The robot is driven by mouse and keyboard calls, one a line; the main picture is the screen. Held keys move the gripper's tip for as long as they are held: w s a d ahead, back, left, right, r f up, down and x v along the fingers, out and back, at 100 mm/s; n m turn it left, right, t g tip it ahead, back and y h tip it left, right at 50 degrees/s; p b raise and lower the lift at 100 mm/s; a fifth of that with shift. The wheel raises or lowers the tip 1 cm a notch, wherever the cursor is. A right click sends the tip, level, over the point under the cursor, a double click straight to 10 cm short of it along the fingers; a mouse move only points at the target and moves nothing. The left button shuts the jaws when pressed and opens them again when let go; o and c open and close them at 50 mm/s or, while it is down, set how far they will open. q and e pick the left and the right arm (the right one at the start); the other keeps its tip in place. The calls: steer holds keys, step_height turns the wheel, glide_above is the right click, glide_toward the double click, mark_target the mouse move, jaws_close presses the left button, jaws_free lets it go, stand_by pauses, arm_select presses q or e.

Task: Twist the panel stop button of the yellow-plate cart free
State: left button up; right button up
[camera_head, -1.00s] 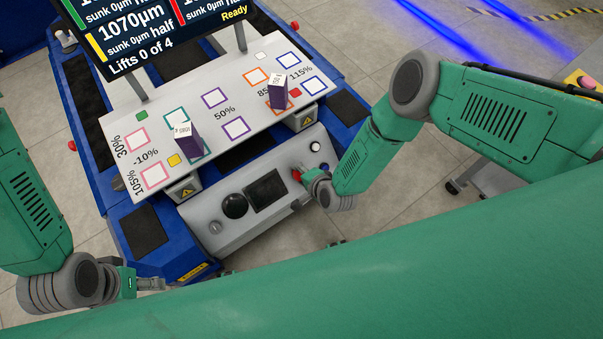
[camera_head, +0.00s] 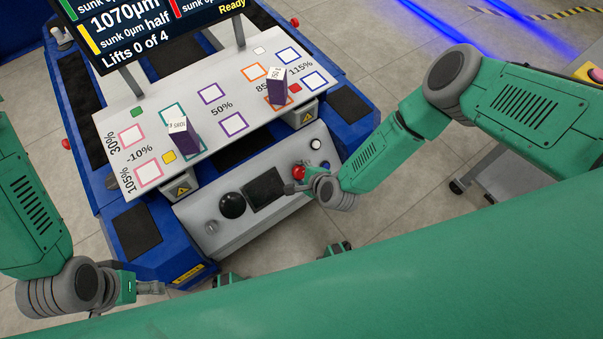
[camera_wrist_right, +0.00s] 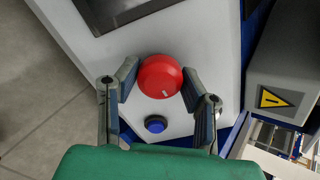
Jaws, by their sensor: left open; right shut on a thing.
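The red stop button (camera_head: 299,172) is on the grey sloped panel (camera_head: 222,203) of the blue cart (camera_head: 145,262). A small yellow plate (camera_head: 188,273) is on that cart's near edge. My right gripper (camera_head: 303,183) is at the button. In the right wrist view the round red button (camera_wrist_right: 160,76) lies between the two fingers of the right gripper (camera_wrist_right: 161,84), which is shut on it. A pale mark shows near the button's lower right edge. My left gripper (camera_head: 158,287) is open and empty, left of the panel and away from it.
Two purple boxes (camera_head: 184,138) (camera_head: 277,87) stand on the board above. Another yellow unit (camera_head: 596,74) is at the right edge.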

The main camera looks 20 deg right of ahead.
steer(key=shift+s+f, duration=0.1)
steer(key=shift+f, duration=0.05)
steer(key=shift+s+d+r, duration=0.1)
steer(key=shift+s+r, duration=0.15)
steer(key=o, duration=1.2)
steer(key=shift+w, duration=0.1)
steer(key=v, duration=1.2)
